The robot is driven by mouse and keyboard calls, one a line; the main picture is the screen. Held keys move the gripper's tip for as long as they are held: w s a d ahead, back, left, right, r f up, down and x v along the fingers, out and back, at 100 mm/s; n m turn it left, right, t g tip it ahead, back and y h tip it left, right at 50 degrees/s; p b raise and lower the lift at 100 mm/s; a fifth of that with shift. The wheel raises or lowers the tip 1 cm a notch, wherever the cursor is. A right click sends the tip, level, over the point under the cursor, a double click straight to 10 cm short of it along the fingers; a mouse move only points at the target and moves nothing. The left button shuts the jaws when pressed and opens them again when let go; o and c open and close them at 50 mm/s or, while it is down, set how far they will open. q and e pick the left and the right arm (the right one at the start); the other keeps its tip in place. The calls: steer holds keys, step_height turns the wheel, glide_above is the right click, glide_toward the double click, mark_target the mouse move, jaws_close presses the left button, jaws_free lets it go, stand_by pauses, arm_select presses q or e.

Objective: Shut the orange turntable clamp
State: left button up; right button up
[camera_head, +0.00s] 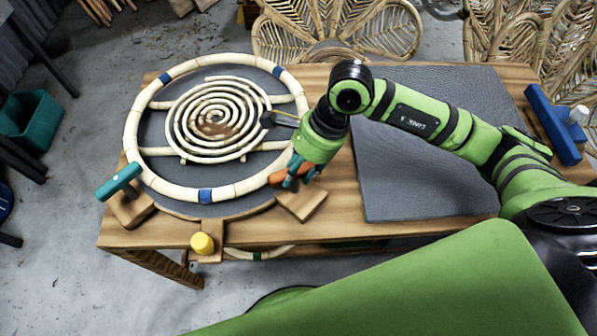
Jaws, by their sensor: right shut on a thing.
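The orange turntable clamp (276,180) is at the near right edge of the rattan ring (145,107). My right gripper (291,181) reaches down from the right and is shut on the orange clamp, so its fingers hide part of it. A wooden block (305,204) lies just under the clamp. From this angle I cannot tell whether the clamp touches the ring. The ring lies on the dark round turntable (240,207) around a rattan spiral (214,117). My left gripper is not in view.
A teal clamp (118,181), a yellow clamp (202,243) and a dark grey clamp (268,119) stand around the ring. A dark grey mat (415,180) covers the table's right side and is bare. A blue tool (552,122) lies at the right end. Rattan chairs (338,28) stand behind.

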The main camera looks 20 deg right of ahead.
steer(key=m+b, duration=0.1)
steer(key=m+t+b, duration=0.1)
steer(key=m+b, duration=0.1)
steer(key=shift+s+a+f+m+t, duration=0.1)
steer(key=shift+a+f+m+t, duration=0.05)
steer(key=shift+f+m+t, duration=0.2)
steer(key=m+b, duration=0.1)
steer(key=m, duration=0.1)
steer(key=m+t+b, duration=0.1)
steer(key=b, duration=0.1)
steer(key=shift+a+r+m+h, duration=0.15)
steer(key=shift+m+h, duration=0.2)
steer(key=shift+h, duration=0.05)
steer(key=shift+a+m+t+h+b, duration=0.1)
steer(key=shift+m+t+h+b, duration=0.3)
steer(key=shift+m+b, duration=0.65)
steer(key=shift+r+m+t+h+b, duration=0.1)
steer(key=shift+m+t+h+b, duration=0.15)
steer(key=shift+m, duration=0.55)
steer(key=shift+r+m+t+h+b, duration=0.15)
steer(key=shift+m+b, duration=0.2)
steer(key=shift+m, duration=0.4)
steer(key=o, duration=1.2)
steer(key=shift+c, duration=0.2)
